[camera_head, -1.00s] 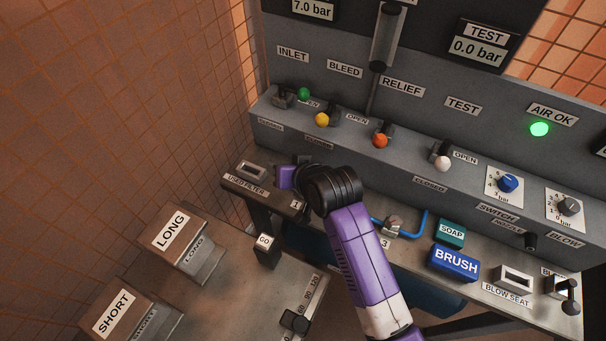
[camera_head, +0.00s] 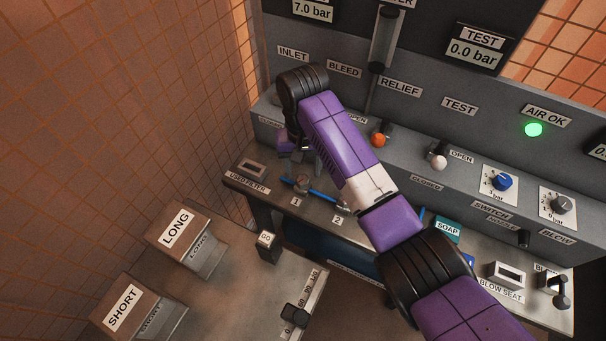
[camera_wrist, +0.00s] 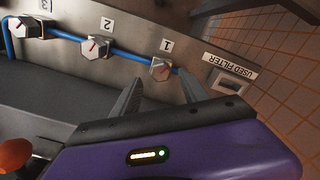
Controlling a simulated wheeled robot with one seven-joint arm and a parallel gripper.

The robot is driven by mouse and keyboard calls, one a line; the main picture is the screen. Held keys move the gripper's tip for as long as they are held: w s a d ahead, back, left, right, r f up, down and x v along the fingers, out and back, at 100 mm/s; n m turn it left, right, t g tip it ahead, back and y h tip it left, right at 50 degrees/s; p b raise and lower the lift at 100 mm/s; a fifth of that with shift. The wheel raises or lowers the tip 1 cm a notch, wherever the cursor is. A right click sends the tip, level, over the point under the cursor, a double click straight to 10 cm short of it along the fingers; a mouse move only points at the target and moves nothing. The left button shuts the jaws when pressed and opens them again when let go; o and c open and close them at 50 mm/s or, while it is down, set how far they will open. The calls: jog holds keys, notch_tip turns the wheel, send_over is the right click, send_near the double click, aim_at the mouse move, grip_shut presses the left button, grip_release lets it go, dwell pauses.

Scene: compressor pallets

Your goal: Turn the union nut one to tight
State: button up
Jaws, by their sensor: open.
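Union nut one (camera_head: 301,184) is a metal hex nut on the blue pipe (camera_head: 321,196), above the label 1 on the bench. In the wrist view the nut (camera_wrist: 160,69) shows a red line on its face. My gripper (camera_head: 308,163) is just behind the nut in the head view, partly hidden by my arm. In the wrist view my open gripper (camera_wrist: 154,90) has its two grey fingers apart, one on each side below the nut. Nothing is between the fingers, and they appear clear of the nut.
Nut two (camera_wrist: 96,47) and nut three (camera_wrist: 27,27) sit along the same pipe. The used filter slot (camera_wrist: 230,87) lies beside nut one. An orange knob (camera_head: 379,140) and other valve knobs stand on the panel ledge behind.

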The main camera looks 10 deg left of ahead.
aim_at(303, 179)
jog(key=shift+f, duration=1.95)
grip_shut()
